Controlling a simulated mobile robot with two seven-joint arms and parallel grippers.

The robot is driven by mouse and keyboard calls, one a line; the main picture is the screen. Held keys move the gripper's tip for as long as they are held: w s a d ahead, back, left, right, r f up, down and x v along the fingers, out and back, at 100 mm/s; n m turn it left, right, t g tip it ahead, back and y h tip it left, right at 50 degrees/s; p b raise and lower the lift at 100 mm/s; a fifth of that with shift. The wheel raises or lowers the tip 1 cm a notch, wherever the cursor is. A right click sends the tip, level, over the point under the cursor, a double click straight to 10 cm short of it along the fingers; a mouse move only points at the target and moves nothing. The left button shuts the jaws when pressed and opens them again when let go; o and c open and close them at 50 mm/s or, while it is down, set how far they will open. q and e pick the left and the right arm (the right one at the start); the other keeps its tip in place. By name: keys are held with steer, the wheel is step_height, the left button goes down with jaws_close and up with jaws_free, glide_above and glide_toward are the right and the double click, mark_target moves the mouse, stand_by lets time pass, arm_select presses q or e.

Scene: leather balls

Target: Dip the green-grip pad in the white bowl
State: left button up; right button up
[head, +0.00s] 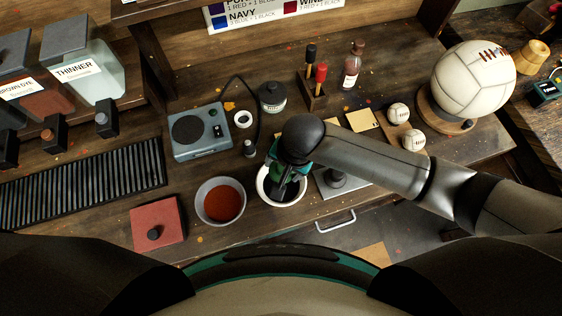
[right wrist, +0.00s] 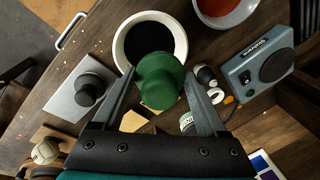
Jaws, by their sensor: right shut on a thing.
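The white bowl (head: 262,191) stands near the front edge of the bench and holds dark, nearly black liquid. It also shows in the right wrist view (right wrist: 120,50). My right gripper (head: 285,180) is over the bowl, pointing down. In the right wrist view my right gripper (right wrist: 160,82) is shut on the round green grip (right wrist: 158,75) of the pad, which overlaps the bowl's near rim in that view. The pad's face is hidden, so I cannot tell whether it touches the liquid. My left gripper is not in view.
A grey bowl (head: 199,200) of red-brown liquid stands just left of the white bowl. A red pad with a black knob (head: 158,220) lies further left. A grey plate with a black knob (head: 337,183) is close on the right. A blue-grey hotplate (head: 200,133) stands behind.

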steer(key=shift+d+f+b, duration=0.1)
steer(key=shift+f+b, duration=0.45)
steer(key=shift+f, duration=0.05)
step_height(320, 180, down, 4)
steer(key=b, duration=0.5)
steer(key=shift+r, duration=0.1)
steer(key=shift+f+b, duration=0.7)
steer(key=shift+f, duration=1.4)
steer(key=shift+r, duration=0.1)
step_height(320, 180, up, 7)
steer(key=p, duration=0.8)
steer(key=shift+f+p, duration=0.2)
steer(key=shift+p, duration=0.2)
steer(key=shift+f, duration=0.1)
